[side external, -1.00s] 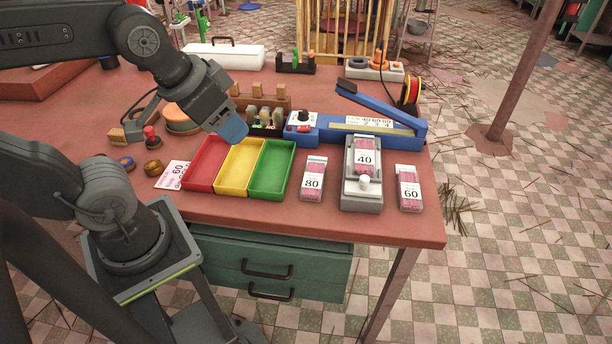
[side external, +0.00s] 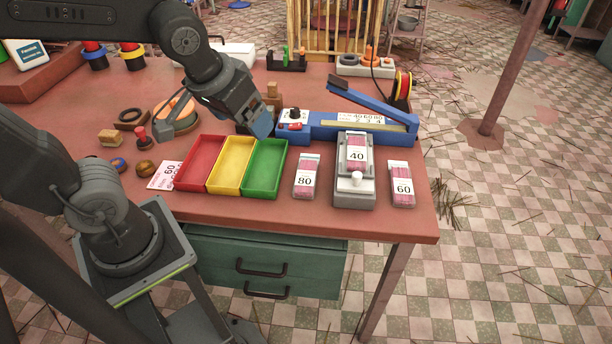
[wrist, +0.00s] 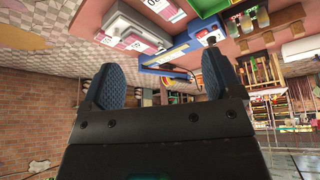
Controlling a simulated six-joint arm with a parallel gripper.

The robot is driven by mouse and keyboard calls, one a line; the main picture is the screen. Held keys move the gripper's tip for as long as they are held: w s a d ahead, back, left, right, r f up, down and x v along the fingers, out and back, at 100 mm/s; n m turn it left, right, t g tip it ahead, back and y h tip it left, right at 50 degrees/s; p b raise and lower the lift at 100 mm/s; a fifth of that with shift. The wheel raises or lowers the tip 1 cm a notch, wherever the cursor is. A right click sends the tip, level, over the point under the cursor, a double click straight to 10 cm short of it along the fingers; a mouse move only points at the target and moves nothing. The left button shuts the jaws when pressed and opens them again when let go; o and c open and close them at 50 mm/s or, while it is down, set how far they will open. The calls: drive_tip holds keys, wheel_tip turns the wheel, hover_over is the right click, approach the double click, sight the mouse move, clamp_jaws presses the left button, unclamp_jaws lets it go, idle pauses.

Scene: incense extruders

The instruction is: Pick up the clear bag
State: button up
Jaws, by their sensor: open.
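Three clear bags with pink contents lie near the table's right front. The bag marked 80 (side external: 306,176) lies right of the green tray. The bag marked 40 (side external: 356,151) rests on a grey device (side external: 354,190) with a white knob. The bag marked 60 (side external: 401,184) lies at the far right. My gripper (side external: 262,128) is above the table behind the green tray, left of all three bags, and touches none. In the wrist view, my gripper (wrist: 160,80) has its blue finger pads wide apart with nothing between them.
Red (side external: 198,162), yellow (side external: 231,165) and green (side external: 264,168) trays stand open and empty in a row. A blue sealer-like device (side external: 318,127) with a raised arm stands behind the bags. The table's front edge is close to the bags.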

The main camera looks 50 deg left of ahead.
drive_tip(key=w+f+n+g+y, duration=0.1)
drive_tip(key=w+f+n, duration=0.3)
drive_tip(key=w+f, duration=0.25)
drive_tip(key=n+y, duration=0.1)
drive_tip(key=n, duration=0.1)
approach(306, 173)
drive_tip(key=x, duration=0.9)
drive_tip(key=c, duration=1)
